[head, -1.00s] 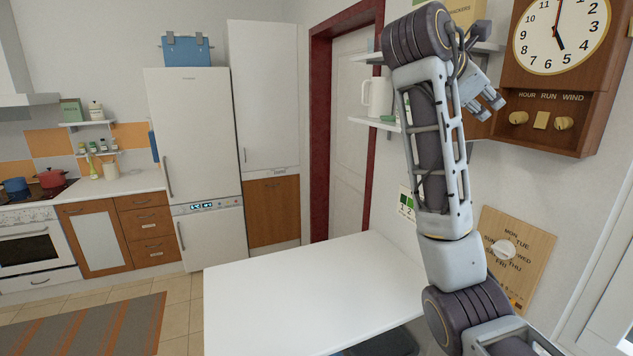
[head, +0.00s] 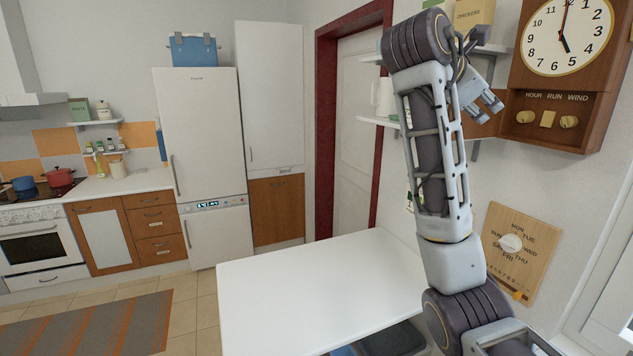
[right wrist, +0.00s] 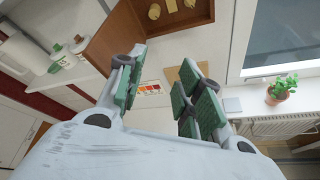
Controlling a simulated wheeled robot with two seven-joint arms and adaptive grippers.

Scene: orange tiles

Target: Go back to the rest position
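My left gripper is not in view.
A bare white table (head: 310,290) stands in front of me. A wall clock (head: 568,38) with knobs below hangs close to the right gripper, beside a wall shelf (head: 380,121). A wooden weekday board (head: 540,245) hangs lower right. A potted plant (right wrist: 282,88) sits on a windowsill.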

